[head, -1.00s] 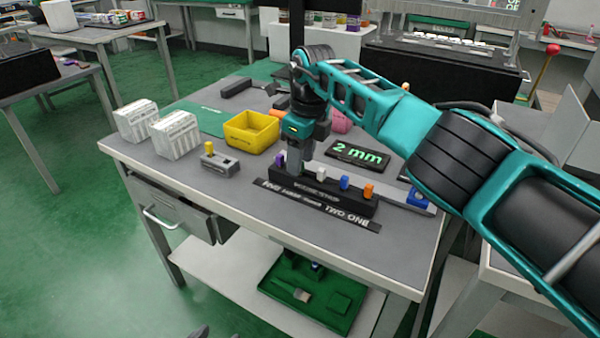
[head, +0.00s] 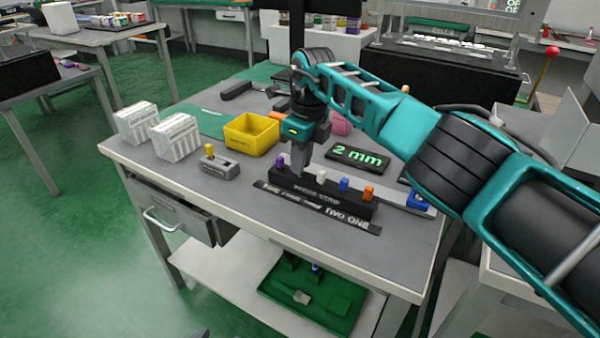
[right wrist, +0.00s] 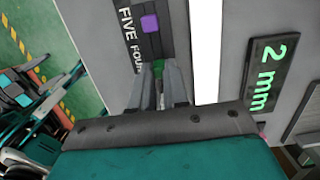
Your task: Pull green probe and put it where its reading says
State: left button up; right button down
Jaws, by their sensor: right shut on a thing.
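The black probe strip (head: 335,198) lies near the front of the bench, with a label plate (head: 349,223) in front of it. Purple (head: 280,161), white (head: 321,177), blue (head: 344,184) and orange (head: 368,194) probes stand in it. My right gripper (head: 298,173) points down between the purple and white ones. In the right wrist view, its fingers are shut on the green probe (right wrist: 158,70), by the word FOUR. I cannot tell whether the probe is clear of its hole. A display (head: 358,156) behind the strip reads "2 mm". My left gripper is not in view.
A yellow bin (head: 251,133) and a grey block with a yellow knob (head: 220,167) stand left of the strip. Two white boxes (head: 174,137) are farther left. A blue item (head: 418,202) is at the right end. The bench front is clear.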

jog(key=shift+r, duration=0.15)
dwell(0.3)
jog(key=shift+r+p, duration=0.4)
jog(key=shift+r, duration=0.1)
dwell(0.4)
jog(key=shift+r, duration=0.1)
jog(key=shift+r+p, duration=0.9)
jog(key=shift+r, duration=0.25)
jog(key=shift+r+p, duration=0.55)
jog(key=shift+r, duration=0.25)
